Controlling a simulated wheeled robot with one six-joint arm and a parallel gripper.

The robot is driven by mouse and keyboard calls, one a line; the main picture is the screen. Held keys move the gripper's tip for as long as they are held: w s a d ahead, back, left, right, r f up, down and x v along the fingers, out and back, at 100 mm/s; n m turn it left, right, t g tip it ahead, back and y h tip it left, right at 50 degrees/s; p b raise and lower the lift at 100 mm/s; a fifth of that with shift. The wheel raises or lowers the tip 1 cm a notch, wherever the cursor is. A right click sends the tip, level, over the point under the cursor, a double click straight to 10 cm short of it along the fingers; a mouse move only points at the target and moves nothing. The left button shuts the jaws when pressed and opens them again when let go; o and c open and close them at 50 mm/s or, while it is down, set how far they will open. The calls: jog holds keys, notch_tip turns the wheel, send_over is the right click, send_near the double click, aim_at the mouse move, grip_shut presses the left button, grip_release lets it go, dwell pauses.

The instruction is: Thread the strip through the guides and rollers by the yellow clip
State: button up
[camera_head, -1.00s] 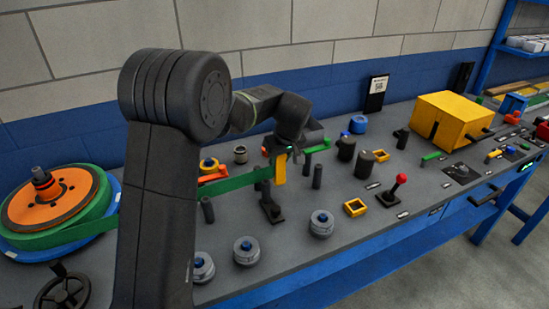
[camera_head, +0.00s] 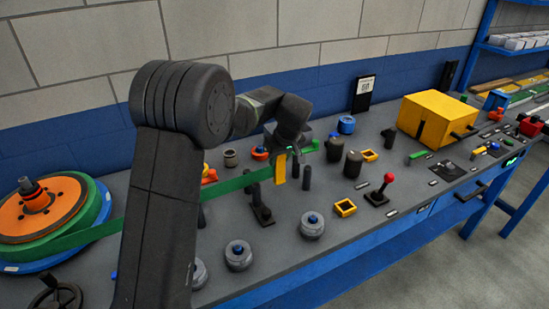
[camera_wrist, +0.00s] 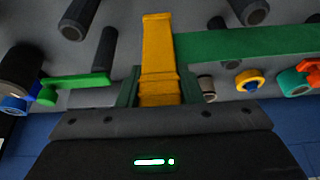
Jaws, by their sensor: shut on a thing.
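My gripper (camera_head: 287,153) is shut on the yellow clip (camera_head: 280,173), which hangs below its fingers. In the wrist view the clip (camera_wrist: 158,50) stands between the fingers, with the green strip (camera_wrist: 245,43) running from it to the right. In the head view the strip (camera_head: 232,186) runs taut from the clip left to the reel (camera_head: 38,200), partly hidden behind my arm. A dark post (camera_head: 306,178) stands just right of the clip. A dark guide on a base (camera_head: 263,213) stands in front and slightly left. Thicker dark rollers (camera_head: 353,164) stand further right.
A yellow box (camera_head: 435,120) stands at the right of the bench. A red-knobbed lever (camera_head: 384,187), a yellow square frame (camera_head: 345,208) and grey knobs (camera_head: 312,225) lie along the front. A green lever piece (camera_head: 308,146) is just behind the gripper.

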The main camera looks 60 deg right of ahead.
jog(key=s+d+p, duration=0.2)
jog(key=s+d, duration=0.1)
jog(key=d, duration=0.2)
jog(key=shift+s+d, duration=0.2)
jog(key=shift+d, duration=0.05)
dwell(0.5)
jog(key=shift+d, duration=0.1)
jog(key=s+d+p, duration=0.4)
jog(key=d+p, duration=0.1)
jog(key=d, duration=0.2)
jog(key=shift+s+d, duration=0.25)
jog(key=shift+s, duration=0.15)
dwell(0.7)
jog(key=shift+w, duration=0.1)
